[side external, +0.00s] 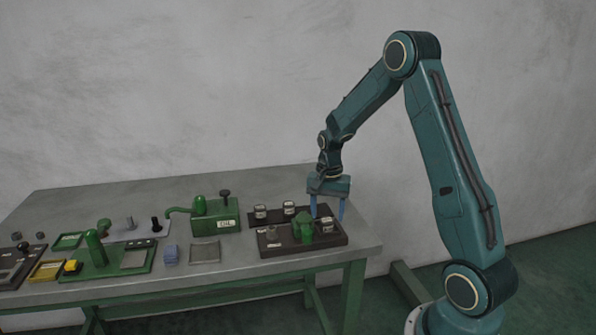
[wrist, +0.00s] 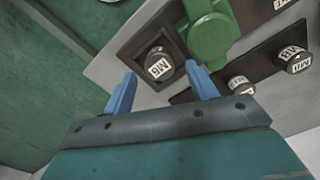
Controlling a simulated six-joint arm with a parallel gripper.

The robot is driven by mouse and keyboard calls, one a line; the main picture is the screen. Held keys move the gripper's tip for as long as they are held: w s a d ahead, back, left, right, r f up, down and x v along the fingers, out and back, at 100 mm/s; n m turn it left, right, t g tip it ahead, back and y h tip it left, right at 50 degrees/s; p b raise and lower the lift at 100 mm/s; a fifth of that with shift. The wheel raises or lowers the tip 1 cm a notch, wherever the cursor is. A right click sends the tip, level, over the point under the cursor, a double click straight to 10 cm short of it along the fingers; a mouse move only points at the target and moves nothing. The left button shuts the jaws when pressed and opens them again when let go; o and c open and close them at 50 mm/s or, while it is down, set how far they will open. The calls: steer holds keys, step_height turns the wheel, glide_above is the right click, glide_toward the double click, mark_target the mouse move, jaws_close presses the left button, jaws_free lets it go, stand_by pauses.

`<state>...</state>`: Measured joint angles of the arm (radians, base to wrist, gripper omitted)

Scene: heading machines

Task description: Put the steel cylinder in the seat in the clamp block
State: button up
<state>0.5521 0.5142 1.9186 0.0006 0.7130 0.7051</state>
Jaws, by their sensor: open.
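My gripper (side external: 328,214) points down over the right end of the table, its two blue fingers apart and nothing between them. In the wrist view, the open fingers (wrist: 160,74) are on either side of a dark round piece labelled M6 (wrist: 157,64), lower than the tips as far as I can tell. A green clamp-like part (wrist: 208,38) is just beside it; in the side view this green part (side external: 303,229) stands on a dark base (side external: 290,250). The seat is not clearly visible.
Labelled dark round pieces (side external: 260,211) stand on a dark plate behind the base. A green machine (side external: 215,217) with a lever is to the left. Green and yellow fixtures fill the left.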

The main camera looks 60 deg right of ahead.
mark_target(327, 219)
step_height(327, 219, up, 10)
stand_by(0.5)
stand_by(0.4)
steer(key=s+a+r+n+t, duration=0.1)
steer(key=s+a+r+n, duration=0.2)
steer(key=a+r, duration=0.3)
steer(key=s+a+r+n+t, duration=0.1)
steer(key=s+a+r+n, duration=0.25)
steer(key=a, duration=0.35)
steer(key=s+a+n+t, duration=0.3)
steer(key=s+a+n, duration=0.5)
steer(key=s, duration=0.4)
steer(key=shift+s+a+r+t, duration=0.2)
steer(key=shift+a+t, duration=0.1)
steer(key=shift+a, duration=0.5)
